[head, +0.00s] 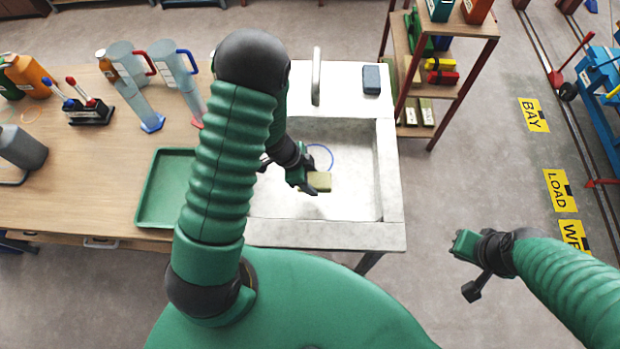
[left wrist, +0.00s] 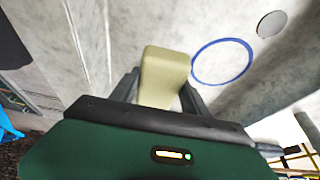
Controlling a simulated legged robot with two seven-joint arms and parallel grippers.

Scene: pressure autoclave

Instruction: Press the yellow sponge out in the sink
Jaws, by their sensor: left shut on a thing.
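The yellow sponge (head: 319,181) is a pale yellow block, held in the sink (head: 350,150). My left gripper (head: 309,184) is shut on it, and the sponge also shows between the fingers in the left wrist view (left wrist: 164,75). The sink is a pale grey basin. A blue ring (head: 321,157) is marked inside the sink, beside the sponge; it also shows in the left wrist view (left wrist: 222,63). I cannot tell whether the sponge touches the sink floor. My right gripper (head: 463,268) hangs over the floor to the right of the sink; its finger gap is unclear.
A green tray (head: 148,190) lies on the wooden bench left of the sink. Jugs (head: 178,72) and bottles (head: 28,75) stand behind it. A tap (head: 316,75) and a dark blue block (head: 371,79) are at the sink's back. A shelf rack (head: 440,70) stands to the right.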

